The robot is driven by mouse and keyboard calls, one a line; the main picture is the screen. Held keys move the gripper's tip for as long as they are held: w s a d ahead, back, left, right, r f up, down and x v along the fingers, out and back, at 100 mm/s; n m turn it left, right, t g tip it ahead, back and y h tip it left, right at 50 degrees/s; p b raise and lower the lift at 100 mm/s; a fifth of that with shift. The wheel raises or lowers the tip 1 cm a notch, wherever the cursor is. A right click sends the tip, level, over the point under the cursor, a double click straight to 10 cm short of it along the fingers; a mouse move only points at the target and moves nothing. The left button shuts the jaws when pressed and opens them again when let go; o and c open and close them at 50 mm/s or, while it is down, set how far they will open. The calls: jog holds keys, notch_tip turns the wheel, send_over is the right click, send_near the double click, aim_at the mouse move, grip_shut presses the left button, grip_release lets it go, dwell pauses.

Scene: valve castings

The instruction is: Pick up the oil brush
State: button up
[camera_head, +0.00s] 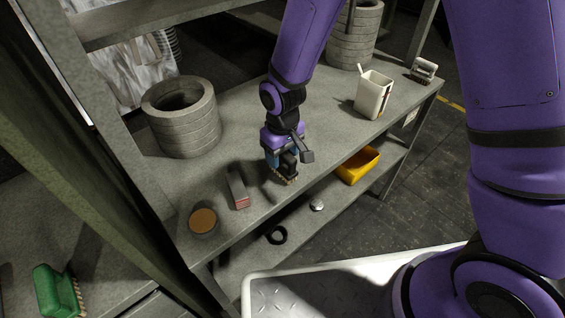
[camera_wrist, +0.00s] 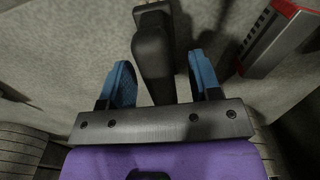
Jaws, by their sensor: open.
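A dark brush with a black handle (camera_wrist: 153,45) and pale bristles (camera_head: 284,178) is on the grey shelf, right at my gripper. My gripper (camera_head: 280,157) points down over it and partly hides it. In the wrist view, the two blue fingers of my gripper (camera_wrist: 162,80) are apart, with the black handle between them. I cannot tell from these frames whether the brush is the oil brush.
A grey block with a red end (camera_head: 238,188) and a round tan-topped tin (camera_head: 203,220) are left of my gripper. A stack of grey rings (camera_head: 184,122) stands behind. A yellow bin (camera_head: 358,166) sits on the lower shelf.

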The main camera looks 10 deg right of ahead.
jog(key=shift+c, duration=0.4)
grip_shut()
